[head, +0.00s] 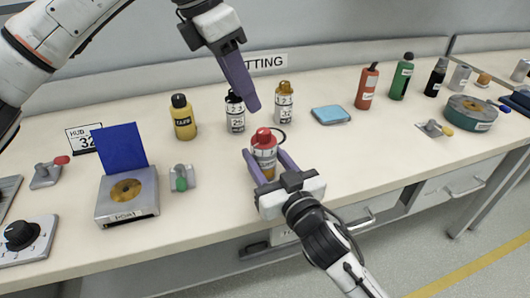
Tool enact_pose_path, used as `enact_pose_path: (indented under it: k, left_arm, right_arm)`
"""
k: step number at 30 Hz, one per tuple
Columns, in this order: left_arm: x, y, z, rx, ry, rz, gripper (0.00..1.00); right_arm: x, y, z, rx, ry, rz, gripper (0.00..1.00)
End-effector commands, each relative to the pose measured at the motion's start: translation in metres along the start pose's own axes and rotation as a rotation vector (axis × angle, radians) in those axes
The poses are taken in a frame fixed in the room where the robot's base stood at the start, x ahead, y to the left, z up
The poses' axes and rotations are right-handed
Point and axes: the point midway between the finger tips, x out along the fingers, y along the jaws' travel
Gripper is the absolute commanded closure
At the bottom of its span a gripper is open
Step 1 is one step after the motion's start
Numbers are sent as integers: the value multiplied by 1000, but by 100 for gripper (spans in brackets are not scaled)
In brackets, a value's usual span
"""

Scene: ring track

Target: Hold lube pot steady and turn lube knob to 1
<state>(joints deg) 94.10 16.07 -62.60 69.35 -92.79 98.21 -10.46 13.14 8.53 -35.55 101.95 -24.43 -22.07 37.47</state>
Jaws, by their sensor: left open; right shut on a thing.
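My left gripper (253,104) is open and empty, above and behind the pot, apart from the knob. Its fingers overlap in this view, so the gap between them is hidden.
Behind the held pot stand a black-topped pot (235,113) and a gold-topped pot (284,104), close to my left fingers. A yellow bottle (183,118) is left of them. A blue pad (331,115) lies right. A box with a blue flap (127,197) sits front left.

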Motion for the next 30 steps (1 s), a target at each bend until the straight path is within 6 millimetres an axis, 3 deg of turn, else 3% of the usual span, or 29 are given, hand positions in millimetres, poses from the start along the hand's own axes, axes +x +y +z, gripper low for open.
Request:
enact_pose_path:
  k: [4, 8, 12, 18, 23, 27, 30]
  left_arm:
    - [17, -4, 4, 16, -50, -26, 58]
    - [47, -12, 14, 44, -176, -74, 58]
    - [78, -22, 27, 58, -376, -115, 58]
    - [97, -25, 33, 30, -666, -107, 58]
    - [98, -15, 21, -27, -878, -41, 58]
    - [93, -3, -2, -87, -1035, 57, 58]
    - [93, -8, -20, -115, -1107, 110, 58]
  right_arm:
    - [0, 0, 0, 0, 0, 0, 84]
    - [0, 0, 0, 0, 0, 0, 84]
    - [0, 0, 0, 0, 0, 0, 84]
    - [0, 0, 0, 0, -1, 0, 84]
    - [0, 0, 0, 0, -1, 0, 84]
    - [0, 0, 0, 0, -1, 0, 84]
    - [0, 0, 0, 0, -1, 0, 84]
